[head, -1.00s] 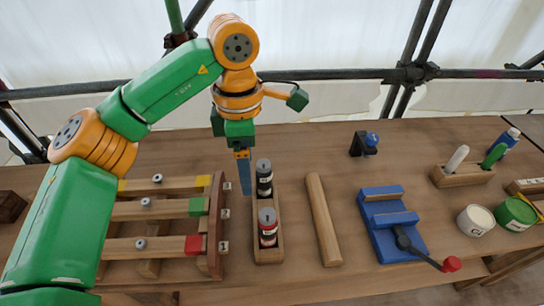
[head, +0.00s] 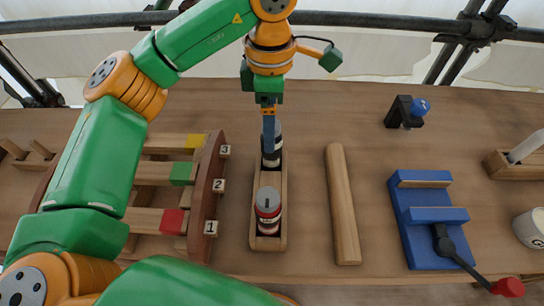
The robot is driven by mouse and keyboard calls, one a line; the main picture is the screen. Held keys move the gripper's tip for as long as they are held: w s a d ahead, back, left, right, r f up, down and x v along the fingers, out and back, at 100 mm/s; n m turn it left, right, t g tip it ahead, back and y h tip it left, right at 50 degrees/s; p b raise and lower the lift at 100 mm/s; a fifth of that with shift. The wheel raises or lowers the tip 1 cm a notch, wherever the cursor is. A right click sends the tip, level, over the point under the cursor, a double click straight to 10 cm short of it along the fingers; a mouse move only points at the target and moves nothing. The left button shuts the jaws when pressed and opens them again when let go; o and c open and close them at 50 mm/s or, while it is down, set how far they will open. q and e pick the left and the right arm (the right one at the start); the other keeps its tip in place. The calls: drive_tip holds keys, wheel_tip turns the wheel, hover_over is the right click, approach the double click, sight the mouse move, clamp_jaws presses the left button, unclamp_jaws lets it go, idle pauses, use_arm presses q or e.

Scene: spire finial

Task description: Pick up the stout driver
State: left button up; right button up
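Two short, thick cylinders stand upright in a narrow wooden tray (head: 284,215) near the middle of the table. The front one (head: 268,211) has a grey top and a red and dark body. The rear one (head: 273,158) is black with a pale band. I cannot tell by its look which is the stout driver. My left gripper (head: 268,140) points down at the rear cylinder, with its blue fingers overlapping it in the head view. The fingers show edge-on, so their opening and any contact are hidden. My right gripper is not in view.
Left of the tray is a wooden rack (head: 208,190) with numbered, coloured rails. Right of it lie a wooden bar (head: 342,204) and a blue vise (head: 408,228) with a red-knobbed handle. A black clamp with a blue knob (head: 420,107) stands behind. Bare table lies between them.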

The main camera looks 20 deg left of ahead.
sight(271, 159)
use_arm(q)
wheel_tip(271, 159, down, 6)
drive_tip(key=shift+r+p, duration=0.1)
drive_tip(key=shift+p, duration=0.75)
drive_tip(key=shift+w, duration=0.1)
clamp_jaws()
